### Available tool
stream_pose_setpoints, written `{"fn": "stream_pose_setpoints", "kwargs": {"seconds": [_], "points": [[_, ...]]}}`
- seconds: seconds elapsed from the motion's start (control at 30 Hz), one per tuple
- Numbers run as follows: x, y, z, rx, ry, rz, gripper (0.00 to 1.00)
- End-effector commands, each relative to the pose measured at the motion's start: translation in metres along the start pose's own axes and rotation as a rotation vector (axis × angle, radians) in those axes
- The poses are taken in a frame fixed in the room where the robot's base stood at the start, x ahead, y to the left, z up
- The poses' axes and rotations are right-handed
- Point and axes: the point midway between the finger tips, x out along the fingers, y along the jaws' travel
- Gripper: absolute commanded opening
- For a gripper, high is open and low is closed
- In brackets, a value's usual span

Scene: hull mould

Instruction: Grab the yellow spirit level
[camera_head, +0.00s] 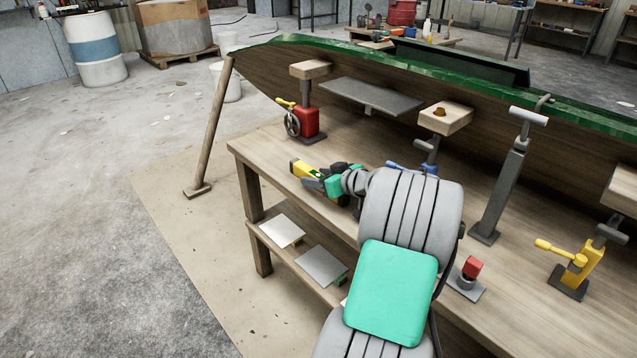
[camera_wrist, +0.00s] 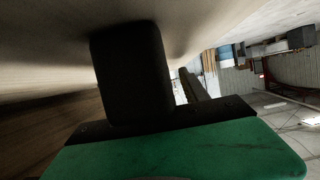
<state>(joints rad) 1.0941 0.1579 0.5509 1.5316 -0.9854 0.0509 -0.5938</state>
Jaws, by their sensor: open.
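The yellow spirit level (camera_head: 302,168) lies on the wooden workbench (camera_head: 265,150), near its front left corner. Only its yellow left end shows clearly; my gripper hides part of the rest. My gripper (camera_head: 325,177) is open, low at the bench top and close beside the level, with its dark fingers near it. I cannot tell whether they touch it. In the wrist view a dark finger and the green gripper body fill much of the picture, close to a pale surface. I cannot make out the level there.
A green-edged hull (camera_head: 290,66) spans the back of the bench. A red jack (camera_head: 307,121), a grey stand (camera_head: 505,185) and a yellow jack (camera_head: 580,268) stand on the bench. A wooden prop (camera_head: 211,130) leans at the hull's left end. Open floor lies left.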

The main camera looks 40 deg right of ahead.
Motion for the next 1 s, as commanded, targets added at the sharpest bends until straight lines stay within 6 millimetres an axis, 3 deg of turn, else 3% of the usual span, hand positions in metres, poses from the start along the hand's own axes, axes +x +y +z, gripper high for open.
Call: {"fn": "stream_pose_setpoints", "kwargs": {"seconds": [0.1, 0.73, 1.0], "points": [[-0.0005, 0.0000, -0.0003, 0.000, 0.000, 0.000, 0.51], [-0.0007, -0.0002, -0.0003, 0.000, 0.000, 0.000, 0.00], [-0.0008, -0.0002, -0.0010, -0.001, 0.001, 0.000, 0.00]]}}
